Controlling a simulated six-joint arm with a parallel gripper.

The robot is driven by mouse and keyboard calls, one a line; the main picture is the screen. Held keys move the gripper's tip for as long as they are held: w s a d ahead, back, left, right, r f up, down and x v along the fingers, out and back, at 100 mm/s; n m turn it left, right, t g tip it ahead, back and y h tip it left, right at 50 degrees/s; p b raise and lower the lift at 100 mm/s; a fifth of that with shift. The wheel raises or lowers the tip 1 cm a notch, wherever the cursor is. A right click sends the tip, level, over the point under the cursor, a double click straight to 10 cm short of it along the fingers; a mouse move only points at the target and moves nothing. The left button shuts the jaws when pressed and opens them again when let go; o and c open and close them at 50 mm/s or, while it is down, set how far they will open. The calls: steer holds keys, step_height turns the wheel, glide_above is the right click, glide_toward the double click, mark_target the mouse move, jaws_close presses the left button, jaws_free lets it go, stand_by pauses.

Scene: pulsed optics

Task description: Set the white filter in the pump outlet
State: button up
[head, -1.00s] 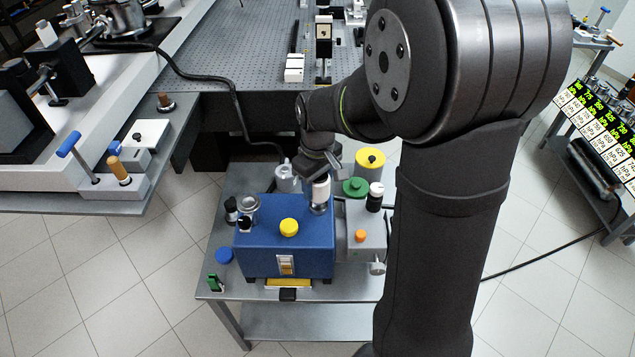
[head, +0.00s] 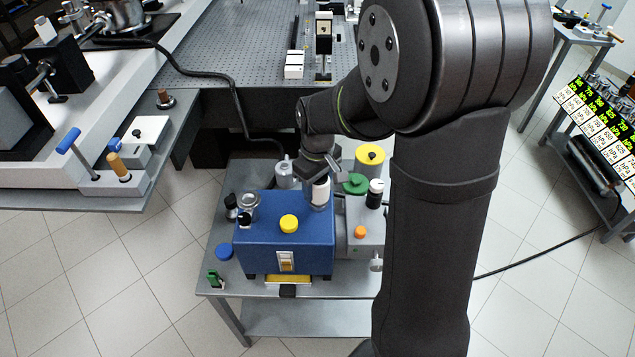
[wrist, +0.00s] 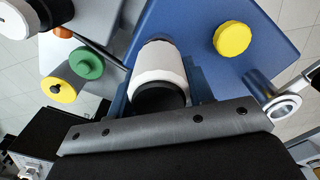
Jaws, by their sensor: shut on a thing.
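The white filter (head: 320,192) is a white cylinder with dark ends, standing roughly upright at the back right of the blue pump (head: 265,255). It also shows in the wrist view (wrist: 158,65). My gripper (head: 320,172) is shut on the filter from above; in the wrist view its dark jaws (wrist: 160,85) flank the white body. The filter's lower end is at the pump's top face. The outlet under it is hidden, so I cannot tell whether the filter is seated. A metal ring port (head: 249,202) is open at the pump's back left.
A yellow cap (head: 289,224) sits on the pump top. To the right stand a grey unit with an orange knob (head: 360,232), a black-and-white bottle (head: 375,193), a green cap (head: 355,184) and a yellow-topped can (head: 370,157). The cart's front left (head: 208,290) has some room.

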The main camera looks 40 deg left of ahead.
steer(key=shift+f, duration=0.4)
steer(key=o, duration=1.4)
steer(key=shift+c, duration=0.2)
step_height(320, 180, up, 22)
steer(key=shift+f, duration=0.25)
steer(key=shift+f, duration=0.15)
step_height(320, 180, down, 15)
steer(key=shift+f, duration=0.1)
